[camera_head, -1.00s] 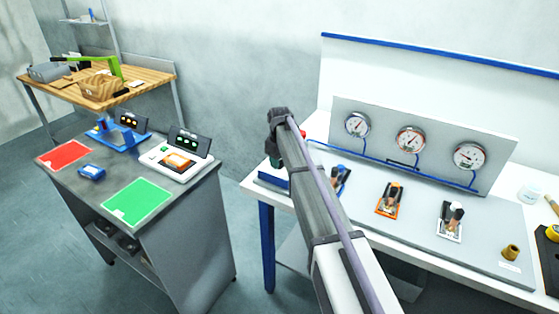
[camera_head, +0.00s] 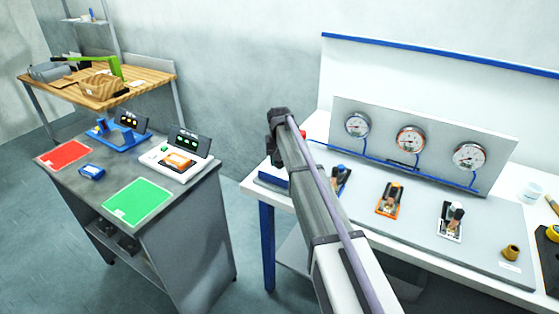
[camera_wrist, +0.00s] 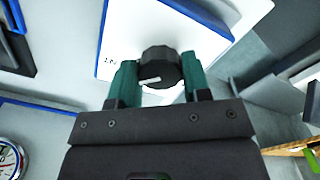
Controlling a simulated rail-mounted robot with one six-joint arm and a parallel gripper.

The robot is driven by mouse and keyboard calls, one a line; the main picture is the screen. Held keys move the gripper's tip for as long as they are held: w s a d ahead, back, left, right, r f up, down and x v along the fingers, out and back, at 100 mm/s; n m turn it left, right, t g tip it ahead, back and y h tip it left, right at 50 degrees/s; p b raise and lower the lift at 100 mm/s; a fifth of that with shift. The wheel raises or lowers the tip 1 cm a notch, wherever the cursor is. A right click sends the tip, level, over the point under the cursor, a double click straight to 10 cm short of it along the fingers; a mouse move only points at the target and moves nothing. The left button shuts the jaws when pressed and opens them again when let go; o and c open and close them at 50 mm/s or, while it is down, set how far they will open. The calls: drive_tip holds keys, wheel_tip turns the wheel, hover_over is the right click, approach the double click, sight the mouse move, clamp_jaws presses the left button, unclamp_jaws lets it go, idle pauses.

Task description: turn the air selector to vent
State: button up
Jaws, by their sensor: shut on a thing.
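The air selector is a round black knob (camera_wrist: 161,62) with a white pointer mark, on a white plate (camera_wrist: 125,28) with a blue edge. In the wrist view the mark points left and slightly down. Letters that look like "IN" stand on the plate to the left of the knob; no vent label is readable. My gripper (camera_wrist: 158,76) has its green fingers on both sides of the knob and is shut on it. In the head view my arm hides the knob; a blue block (camera_head: 272,180) shows at the bench's left end.
The bench (camera_head: 255,189) carries a gauge panel with a left gauge (camera_head: 357,125), a middle gauge (camera_head: 409,140) and a right gauge (camera_head: 468,157). Small valves, such as the orange one (camera_head: 390,199), stand before it. A grey cart (camera_head: 190,225) stands to the left.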

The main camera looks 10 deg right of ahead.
idle(0.3)
drive_tip(key=o, duration=0.9)
drive_tip(key=shift+o, duration=0.2)
wheel_tip(320, 180, up, 11)
drive_tip(key=p, duration=1.1)
drive_tip(key=shift+f, duration=0.15)
